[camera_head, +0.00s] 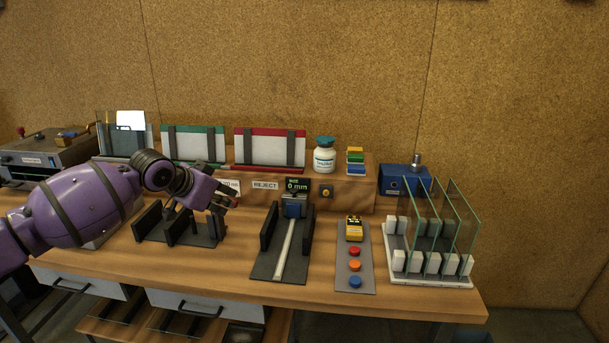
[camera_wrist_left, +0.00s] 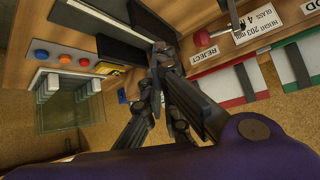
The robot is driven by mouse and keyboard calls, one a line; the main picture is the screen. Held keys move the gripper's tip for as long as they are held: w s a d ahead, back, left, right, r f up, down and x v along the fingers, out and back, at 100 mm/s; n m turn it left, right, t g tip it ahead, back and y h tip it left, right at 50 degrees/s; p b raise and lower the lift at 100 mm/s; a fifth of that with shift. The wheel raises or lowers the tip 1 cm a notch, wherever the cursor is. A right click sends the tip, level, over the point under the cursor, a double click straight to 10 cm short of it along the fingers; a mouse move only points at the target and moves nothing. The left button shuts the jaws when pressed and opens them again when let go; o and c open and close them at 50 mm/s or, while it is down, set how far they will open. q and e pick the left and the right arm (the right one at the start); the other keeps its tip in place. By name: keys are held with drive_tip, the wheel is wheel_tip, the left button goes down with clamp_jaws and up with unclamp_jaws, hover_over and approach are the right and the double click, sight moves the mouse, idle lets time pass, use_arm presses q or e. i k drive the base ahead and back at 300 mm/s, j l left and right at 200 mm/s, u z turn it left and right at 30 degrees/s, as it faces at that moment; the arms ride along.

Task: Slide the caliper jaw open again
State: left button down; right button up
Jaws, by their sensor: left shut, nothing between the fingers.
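The caliper (camera_head: 285,250) lies on the bench in the middle of the head view, a dark base with a pale central rail between two black side walls. Its blue jaw block (camera_head: 294,206) sits at the far end of the rail, below a small display (camera_head: 298,186) reading 0 mm. My left gripper (camera_head: 226,201) is shut and empty, left of the caliper and apart from it, above the neighbouring black slotted stand. In the left wrist view, the shut fingers (camera_wrist_left: 160,60) show beside the caliper's black walls. My right gripper is in neither view.
The black slotted stand (camera_head: 178,230) is left of the caliper. A button panel (camera_head: 355,282) and a rack of upright glass panes (camera_head: 430,278) stand to its right. Behind are a shelf with framed panels, a white bottle (camera_head: 324,158) and a blue box (camera_head: 404,180).

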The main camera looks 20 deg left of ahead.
sight(292, 207)
drive_tip(key=i+l, duration=0.15)
drive_tip(key=i, duration=0.25)
drive_tip(key=i+l, duration=0.15)
drive_tip(key=i, duration=0.3)
